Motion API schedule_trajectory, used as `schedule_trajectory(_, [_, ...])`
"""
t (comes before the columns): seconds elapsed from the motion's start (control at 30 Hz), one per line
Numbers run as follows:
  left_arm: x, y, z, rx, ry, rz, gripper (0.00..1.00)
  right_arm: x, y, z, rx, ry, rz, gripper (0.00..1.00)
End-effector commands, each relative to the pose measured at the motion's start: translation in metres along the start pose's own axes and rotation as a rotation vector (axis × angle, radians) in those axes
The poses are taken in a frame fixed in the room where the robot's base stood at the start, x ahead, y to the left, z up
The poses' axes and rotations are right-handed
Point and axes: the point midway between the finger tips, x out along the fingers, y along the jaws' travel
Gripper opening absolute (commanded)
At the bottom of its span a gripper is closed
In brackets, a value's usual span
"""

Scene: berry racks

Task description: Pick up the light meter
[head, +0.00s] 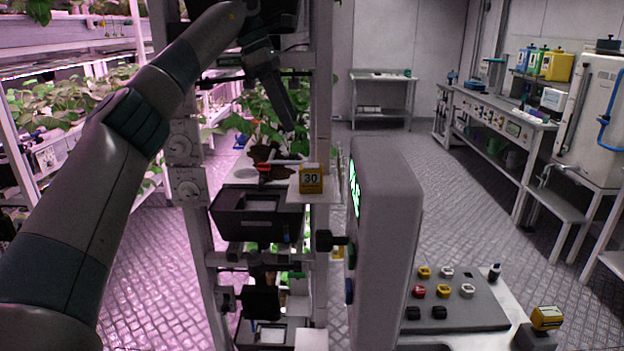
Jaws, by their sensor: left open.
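My left arm reaches up from the lower left, and my left gripper (284,108) hangs in front of the rack with its fingers pointing down, open and empty. It is above a potted plant and apart from everything on the shelf. A small yellow block marked 30 (311,178) stands at the shelf's right front corner, below and right of the gripper. A similar yellow box (546,317) rests on a dark block at the bottom right. I cannot tell for certain which thing is the light meter. My right gripper is not in view.
The rack shelf (240,177) holds a plant (268,128) and a small red item (264,168). A black bin (258,222) sits below. A tall grey panel (384,235) stands right of the rack. A grey board (452,302) carries several coloured pieces. The floor behind is clear.

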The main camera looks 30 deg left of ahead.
Motion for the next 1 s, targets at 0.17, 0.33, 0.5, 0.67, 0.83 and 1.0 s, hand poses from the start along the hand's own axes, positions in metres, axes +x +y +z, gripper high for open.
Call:
schedule_trajectory(0.17, [0.025, 0.0, -0.001, 0.001, 0.002, -0.003, 0.55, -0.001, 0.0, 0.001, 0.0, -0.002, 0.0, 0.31])
schedule_trajectory(0.33, [0.055, 0.0, -0.001, 0.0, 0.003, -0.003, 0.55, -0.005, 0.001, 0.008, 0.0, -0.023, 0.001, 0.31])
schedule_trajectory(0.5, [0.085, 0.0, -0.001, -0.001, 0.003, -0.004, 0.55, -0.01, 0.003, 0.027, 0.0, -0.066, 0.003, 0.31])
schedule_trajectory(0.67, [0.105, 0.0, -0.001, 0.0, 0.001, -0.002, 0.55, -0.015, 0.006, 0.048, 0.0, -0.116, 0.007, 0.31])
schedule_trajectory(0.83, [0.114, 0.0, -0.001, -0.001, 0.0, -0.001, 0.55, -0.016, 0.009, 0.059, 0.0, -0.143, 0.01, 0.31])
schedule_trajectory(1.0, [0.115, 0.0, -0.001, -0.001, 0.0, -0.001, 0.55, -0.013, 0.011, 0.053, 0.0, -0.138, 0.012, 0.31])
